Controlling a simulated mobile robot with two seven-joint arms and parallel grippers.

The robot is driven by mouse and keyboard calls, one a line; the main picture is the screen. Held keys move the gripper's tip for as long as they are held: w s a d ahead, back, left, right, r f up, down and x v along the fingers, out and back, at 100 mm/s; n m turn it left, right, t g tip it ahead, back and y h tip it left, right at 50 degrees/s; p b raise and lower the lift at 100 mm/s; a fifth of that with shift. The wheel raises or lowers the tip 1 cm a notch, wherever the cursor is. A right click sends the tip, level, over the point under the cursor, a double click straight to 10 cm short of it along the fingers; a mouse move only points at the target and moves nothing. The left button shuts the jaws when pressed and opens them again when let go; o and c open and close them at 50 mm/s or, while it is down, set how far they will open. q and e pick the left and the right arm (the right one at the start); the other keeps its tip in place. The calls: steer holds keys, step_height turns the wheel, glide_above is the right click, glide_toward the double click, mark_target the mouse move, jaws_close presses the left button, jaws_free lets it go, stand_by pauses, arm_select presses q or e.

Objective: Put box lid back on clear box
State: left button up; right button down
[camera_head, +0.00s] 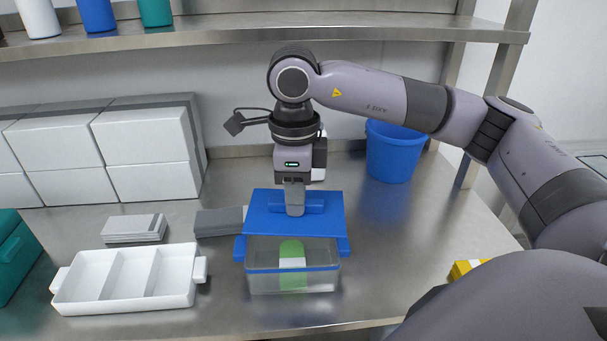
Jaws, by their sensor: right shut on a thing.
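The blue box lid (265,223) is in the middle of the head view, with a raised handle on top. My right gripper (295,211) comes down from above and is shut on that handle. The lid is over the back part of the clear box (262,284), which stands on the steel table. The box has a blue rim and blue side tabs, and a green and white item (291,262) shows inside it. The front of the box is uncovered. I cannot tell whether the lid touches the rim. My left gripper is out of view.
A white three-compartment tray (127,306) stands left of the box. Grey slabs (218,222) lie behind it, with white cartons (148,136) at the back left. A blue bucket (391,152) stands back right, and a yellow item (466,268) lies right. A shelf (230,33) runs overhead.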

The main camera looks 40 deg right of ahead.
steer(key=shift+a+f+n, duration=0.2)
steer(key=shift+a+n, duration=0.4)
steer(key=shift+f, duration=0.15)
steer(key=shift+s+f+b, duration=0.1)
steer(key=shift+f+b, duration=1.15)
steer(key=shift+f, duration=0.3)
steer(key=shift+f+b, duration=0.75)
steer(key=shift+f, duration=0.25)
steer(key=shift+f+b, duration=0.15)
steer(key=shift+b, duration=0.25)
